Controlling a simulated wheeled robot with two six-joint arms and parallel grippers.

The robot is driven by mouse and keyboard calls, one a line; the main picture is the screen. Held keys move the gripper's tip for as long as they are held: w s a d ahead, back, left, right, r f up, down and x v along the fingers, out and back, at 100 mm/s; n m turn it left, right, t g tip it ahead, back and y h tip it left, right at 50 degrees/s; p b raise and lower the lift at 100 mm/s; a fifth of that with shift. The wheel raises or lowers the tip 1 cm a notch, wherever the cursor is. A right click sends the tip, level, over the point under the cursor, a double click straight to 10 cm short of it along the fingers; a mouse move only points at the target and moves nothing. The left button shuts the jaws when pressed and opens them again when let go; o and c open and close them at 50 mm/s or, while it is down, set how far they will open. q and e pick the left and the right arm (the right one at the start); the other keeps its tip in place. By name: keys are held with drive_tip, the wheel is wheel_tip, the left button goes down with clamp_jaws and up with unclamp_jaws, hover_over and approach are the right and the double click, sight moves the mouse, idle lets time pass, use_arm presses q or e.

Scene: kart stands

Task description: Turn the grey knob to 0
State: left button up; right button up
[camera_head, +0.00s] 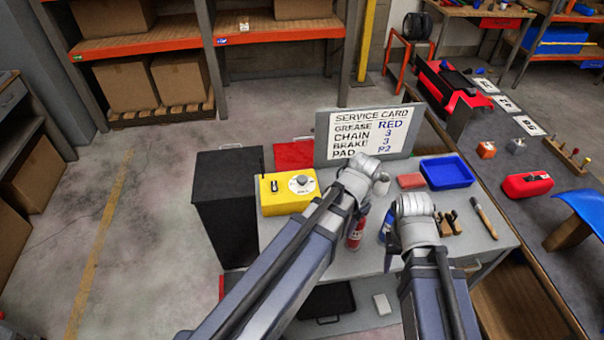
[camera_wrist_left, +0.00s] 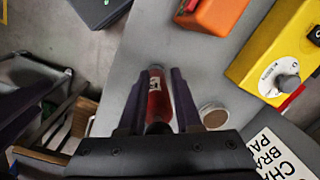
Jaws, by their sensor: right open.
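The grey knob (camera_head: 301,182) sits on a white dial on top of the yellow box (camera_head: 275,199), at the left of the table. The knob also shows in the left wrist view (camera_wrist_left: 287,83); I cannot read its exact setting. My left gripper (camera_wrist_left: 158,85) is open, to the right of the box, its fingers either side of a red can (camera_wrist_left: 158,100) with gaps showing. That can (camera_head: 356,234) stands on the table under my left arm. My right gripper (camera_head: 412,232) is open, mostly hidden below its wrist at the table's right half.
A service card board (camera_head: 405,142) stands behind the box. A blue tray (camera_head: 447,171), a red block (camera_head: 411,181), a brush (camera_head: 483,216) and small brown pieces (camera_head: 450,224) lie on the right. A black bin (camera_head: 225,195) stands left of the table.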

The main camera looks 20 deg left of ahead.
sight(302, 178)
use_arm(q)
drive_tip(key=o, duration=0.4)
drive_tip(key=w+a+r, duration=0.1)
drive_tip(key=w+a, duration=0.2)
drive_tip(key=w+a+r+m+p, duration=0.1)
drive_tip(key=w+a, duration=0.3)
drive_tip(key=w+a+r+m+p, duration=0.1)
drive_tip(key=w+a, duration=0.2)
drive_tip(key=w, duration=0.1)
drive_tip(key=shift+w+a+h, duration=0.15)
drive_tip(key=shift+a+h, duration=0.05)
drive_tip(key=shift+h, duration=0.1)
drive_tip(key=shift+o, duration=1.3)
drive_tip(key=w+a, duration=0.1)
drive_tip(key=a, duration=0.2)
drive_tip(key=w+a+m+p, duration=0.1)
drive_tip(key=w+a, duration=0.1)
drive_tip(key=a, duration=0.1)
drive_tip(key=w+a+r+m, duration=0.1)
drive_tip(key=w+a, duration=0.1)
drive_tip(key=a, duration=0.1)
drive_tip(key=shift+a, duration=0.1)
wheel_tip(302, 178, down, 8)
drive_tip(key=b, duration=0.7)
drive_tip(key=shift+s+b, duration=0.1)
drive_tip(key=shift+b, duration=0.2)
drive_tip(key=shift+r, duration=0.1)
clamp_jaws()
